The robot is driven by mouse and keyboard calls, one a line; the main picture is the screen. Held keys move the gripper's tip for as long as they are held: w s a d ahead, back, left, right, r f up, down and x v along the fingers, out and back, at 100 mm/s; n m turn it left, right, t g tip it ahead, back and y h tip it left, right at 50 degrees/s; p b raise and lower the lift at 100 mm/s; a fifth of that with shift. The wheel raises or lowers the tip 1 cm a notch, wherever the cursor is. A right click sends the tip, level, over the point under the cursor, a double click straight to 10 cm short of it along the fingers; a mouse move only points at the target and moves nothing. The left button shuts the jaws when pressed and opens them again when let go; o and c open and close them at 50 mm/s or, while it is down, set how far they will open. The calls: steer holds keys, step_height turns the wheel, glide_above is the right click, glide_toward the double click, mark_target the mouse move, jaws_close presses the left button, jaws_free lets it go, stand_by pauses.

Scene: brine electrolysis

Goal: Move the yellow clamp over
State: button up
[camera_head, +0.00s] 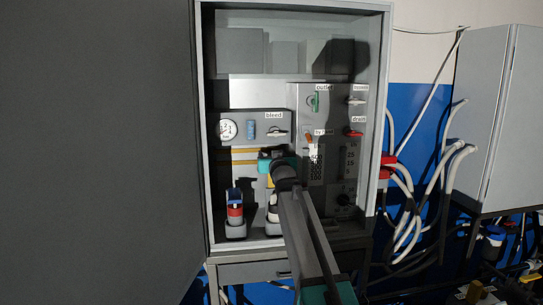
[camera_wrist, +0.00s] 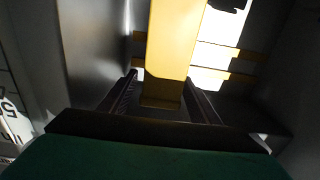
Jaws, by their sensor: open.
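The yellow clamp (camera_wrist: 175,45) shows in the wrist view as a broad yellow bar running down from the top edge, its lower end between my gripper's fingers. My gripper (camera_wrist: 165,98) is open, one dark finger on each side of the bar; I cannot tell whether either touches it. In the head view my gripper (camera_head: 266,165) reaches into the open cabinet, in front of the lower left panel. There my wrist and arm hide most of the clamp.
The open cabinet (camera_head: 387,120) has side walls close around my arm. Its panels carry a round gauge (camera_head: 228,130), a bleed handle (camera_head: 277,132) and a red drain handle (camera_head: 353,132). A red-and-blue bottle (camera_head: 235,212) stands low at left. Pale hoses (camera_head: 447,170) hang outside at right.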

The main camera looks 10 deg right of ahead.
jaws_close()
